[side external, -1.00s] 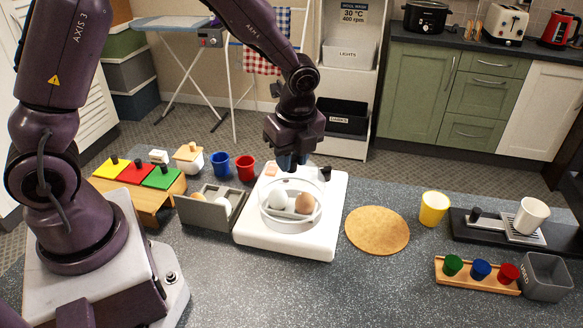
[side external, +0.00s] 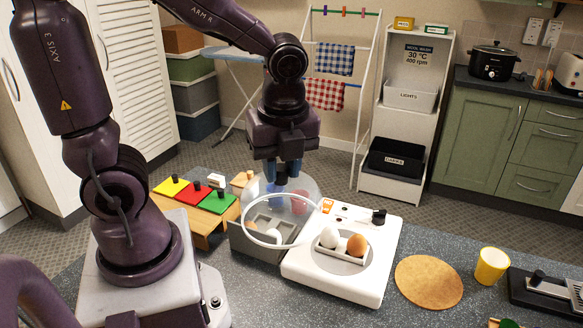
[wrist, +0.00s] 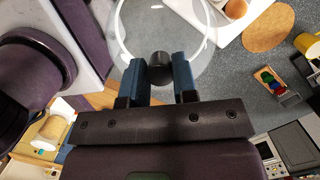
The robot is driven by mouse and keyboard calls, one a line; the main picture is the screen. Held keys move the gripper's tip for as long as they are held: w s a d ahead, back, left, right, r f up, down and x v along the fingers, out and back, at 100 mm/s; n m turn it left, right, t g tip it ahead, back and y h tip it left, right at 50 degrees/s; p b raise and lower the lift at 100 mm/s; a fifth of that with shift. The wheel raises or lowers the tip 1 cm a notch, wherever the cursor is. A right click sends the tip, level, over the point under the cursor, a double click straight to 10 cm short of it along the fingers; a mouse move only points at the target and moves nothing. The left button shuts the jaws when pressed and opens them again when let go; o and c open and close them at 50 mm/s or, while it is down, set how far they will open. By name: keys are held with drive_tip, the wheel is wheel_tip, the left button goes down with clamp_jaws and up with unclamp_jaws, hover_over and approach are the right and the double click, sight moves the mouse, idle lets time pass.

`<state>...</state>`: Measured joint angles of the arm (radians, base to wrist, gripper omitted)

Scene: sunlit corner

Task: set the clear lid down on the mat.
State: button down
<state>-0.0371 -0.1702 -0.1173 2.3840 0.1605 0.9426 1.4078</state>
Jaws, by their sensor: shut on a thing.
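My gripper (side external: 281,178) is shut on the dark knob of the clear lid (side external: 297,206), a see-through dome with a pale rim. The lid hangs in the air and looks tilted, in front of the grey box from this side view. In the wrist view the knob sits between the blue fingers (wrist: 160,72), with the lid (wrist: 124,42) beyond them. The round cork mat (side external: 428,281) lies bare on the counter, right of the white cooker (side external: 333,285). It also shows in the wrist view (wrist: 269,27). The lid is apart from the mat.
The cooker stands uncovered with a white egg (side external: 329,237) and a brown egg (side external: 356,245) in it. The grey box (side external: 258,245) is left of the cooker. A yellow cup (side external: 491,265) stands right of the mat. Counter in front of the mat is clear.

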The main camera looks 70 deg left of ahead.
drive_tip(key=w+d+f+m, duration=0.2)
drive_tip(key=w+d+f, duration=0.15)
drive_tip(key=w, duration=0.65)
drive_tip(key=w+d+f+m+t, duration=0.15)
drive_tip(key=w+d, duration=0.25)
drive_tip(key=w, duration=0.5)
drive_tip(key=w+d+f+m+g, duration=0.1)
drive_tip(key=w+d+f+m, duration=0.2)
drive_tip(key=w, duration=0.7)
wheel_tip(320, 180, down, 8)
drive_tip(key=shift+s+n, duration=0.25)
drive_tip(key=shift+n, duration=0.1)
drive_tip(key=shift+f+t, duration=0.25)
drive_tip(key=shift+f, duration=0.4)
drive_tip(key=shift+c, duration=1.7)
unclamp_jaws()
drive_tip(key=shift+r, duration=0.15)
wheel_tip(320, 180, up, 8)
